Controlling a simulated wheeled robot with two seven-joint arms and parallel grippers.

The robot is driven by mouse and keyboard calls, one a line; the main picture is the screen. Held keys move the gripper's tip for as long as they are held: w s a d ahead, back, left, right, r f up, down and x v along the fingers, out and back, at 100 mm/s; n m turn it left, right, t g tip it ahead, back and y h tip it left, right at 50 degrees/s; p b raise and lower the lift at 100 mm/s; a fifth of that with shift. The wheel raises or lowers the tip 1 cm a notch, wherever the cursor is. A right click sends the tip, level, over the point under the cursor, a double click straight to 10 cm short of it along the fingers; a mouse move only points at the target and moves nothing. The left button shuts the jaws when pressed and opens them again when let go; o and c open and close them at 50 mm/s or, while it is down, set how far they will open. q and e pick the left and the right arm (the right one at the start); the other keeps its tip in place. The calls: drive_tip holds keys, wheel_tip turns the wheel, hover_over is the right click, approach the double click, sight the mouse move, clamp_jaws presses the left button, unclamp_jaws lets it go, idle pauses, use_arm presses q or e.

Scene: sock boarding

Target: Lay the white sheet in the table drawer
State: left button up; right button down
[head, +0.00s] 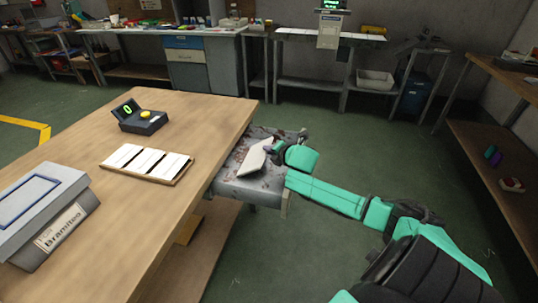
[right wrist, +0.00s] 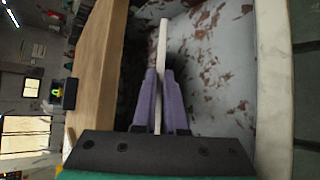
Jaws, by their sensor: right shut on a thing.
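The white sheet (head: 256,157) is tilted over the open table drawer (head: 262,192), whose inside is grey with rust-brown patches. My right gripper (head: 274,148) is shut on the sheet. In the right wrist view the sheet (right wrist: 162,60) shows edge-on between the purple fingers of the right gripper (right wrist: 162,85), with the drawer floor (right wrist: 215,65) behind it. I cannot tell whether the sheet's lower edge touches the drawer. My left gripper is not in view.
Green floor (head: 330,150) is clear right of the drawer. A shelf (head: 480,150) stands far right.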

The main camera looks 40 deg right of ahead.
drive_tip(key=shift+f, duration=0.5)
drive_tip(key=c, duration=1)
unclamp_jaws()
drive_tip(key=shift+f, duration=0.1)
drive_tip(key=shift+o, duration=0.2)
drive_tip(key=p+v, duration=0.4)
drive_tip(key=v, duration=0.8)
